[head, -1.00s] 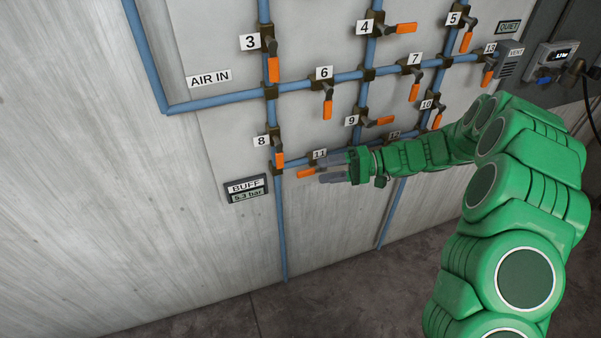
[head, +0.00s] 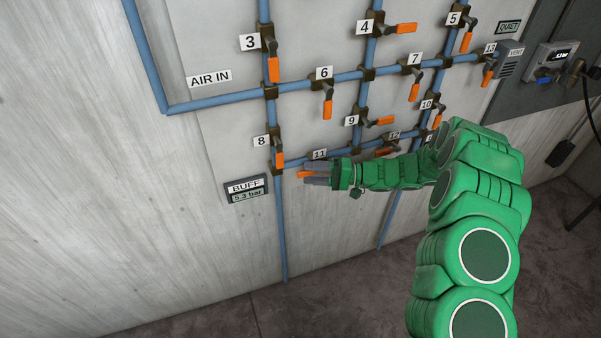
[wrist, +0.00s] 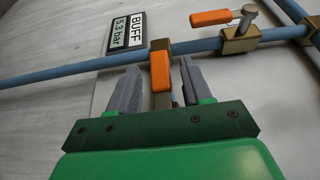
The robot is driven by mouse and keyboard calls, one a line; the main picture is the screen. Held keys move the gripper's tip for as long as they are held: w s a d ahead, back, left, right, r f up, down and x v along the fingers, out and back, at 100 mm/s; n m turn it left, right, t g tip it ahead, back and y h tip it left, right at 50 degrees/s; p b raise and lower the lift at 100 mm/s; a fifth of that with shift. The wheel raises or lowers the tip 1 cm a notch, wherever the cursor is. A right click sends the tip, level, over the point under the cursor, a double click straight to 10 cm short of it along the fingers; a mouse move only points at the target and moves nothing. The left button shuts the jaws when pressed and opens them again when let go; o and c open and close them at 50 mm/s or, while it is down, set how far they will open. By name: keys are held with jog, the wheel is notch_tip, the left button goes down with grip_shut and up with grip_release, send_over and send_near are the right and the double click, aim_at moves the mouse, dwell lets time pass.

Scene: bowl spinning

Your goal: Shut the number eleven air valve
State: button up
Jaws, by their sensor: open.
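The number eleven valve has an orange handle (head: 304,174) on the lowest horizontal pipe, below its "11" label (head: 319,154). The handle points left, roughly along that pipe. My gripper (head: 310,175) is open at the valve, with its grey fingers above and below the handle. In the wrist view the orange handle (wrist: 160,70) shows between the two fingers of my gripper (wrist: 160,77), with a gap on each side. The valve body is mostly hidden by my gripper.
The number eight valve (head: 279,158) is close above left, its handle down along the upright pipe. The BUFF gauge (head: 246,190) hangs just left and reads 5.3 bar. Valve twelve (head: 386,150) is to the right, partly behind my arm. The wall below left is clear.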

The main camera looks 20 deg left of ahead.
aim_at(300, 173)
jog(key=shift+x, duration=1.95)
grip_shut()
